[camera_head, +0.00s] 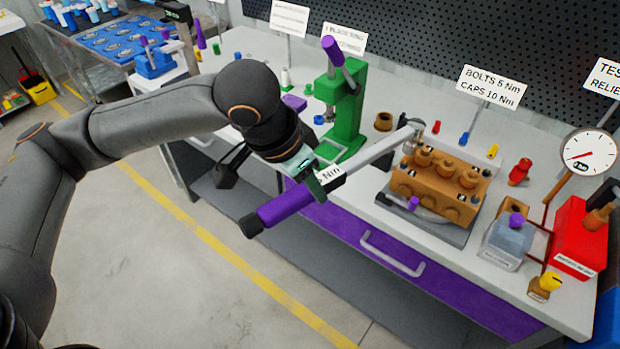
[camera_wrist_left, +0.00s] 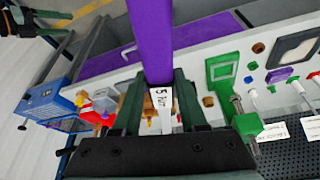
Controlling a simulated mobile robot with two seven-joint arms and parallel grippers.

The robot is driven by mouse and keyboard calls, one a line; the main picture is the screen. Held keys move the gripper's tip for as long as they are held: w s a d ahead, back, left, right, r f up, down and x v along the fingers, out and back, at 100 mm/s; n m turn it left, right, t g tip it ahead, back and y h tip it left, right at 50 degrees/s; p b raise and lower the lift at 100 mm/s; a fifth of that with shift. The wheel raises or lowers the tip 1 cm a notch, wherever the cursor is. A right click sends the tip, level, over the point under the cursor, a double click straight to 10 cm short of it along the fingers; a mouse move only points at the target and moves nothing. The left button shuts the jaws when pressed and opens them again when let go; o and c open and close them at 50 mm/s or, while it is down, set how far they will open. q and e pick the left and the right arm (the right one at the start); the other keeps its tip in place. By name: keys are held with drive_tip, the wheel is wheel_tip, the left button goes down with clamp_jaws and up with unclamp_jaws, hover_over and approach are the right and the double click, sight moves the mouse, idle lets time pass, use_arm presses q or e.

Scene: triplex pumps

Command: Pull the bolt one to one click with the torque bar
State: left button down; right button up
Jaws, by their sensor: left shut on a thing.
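The torque bar (camera_head: 285,205) has a purple handle with a black end cap, a label ending in "Nm" and a grey shaft reaching right to a round head. My left gripper (camera_head: 318,178) is shut on it near the label. In the left wrist view the purple handle (camera_wrist_left: 152,40) runs up from between the green fingers (camera_wrist_left: 155,100). The bar's head (camera_head: 413,126) is above the back left of the brown pump block (camera_head: 440,186); whether it sits on a bolt I cannot tell. The block has several round caps on top. My right gripper is not in view.
A green press (camera_head: 345,100) stands left of the block. A grey-blue container (camera_head: 508,240), red box (camera_head: 577,235) and gauge (camera_head: 588,152) stand at the right. A sign (camera_head: 490,87) reads "BOLTS 5 Nm CAPS 10 Nm". A purple drawer (camera_head: 420,268) is below the bench top.

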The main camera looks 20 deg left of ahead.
use_arm(q)
drive_tip(key=shift+r, duration=0.15)
drive_tip(key=shift+p, duration=0.65)
wheel_tip(320, 180, down, 2)
drive_tip(key=shift+f+b, duration=0.25)
drive_tip(key=shift+b, duration=0.5)
drive_tip(key=shift+w+f+b, duration=0.1)
drive_tip(key=shift+f+b, duration=0.3)
drive_tip(key=shift+f, duration=0.9)
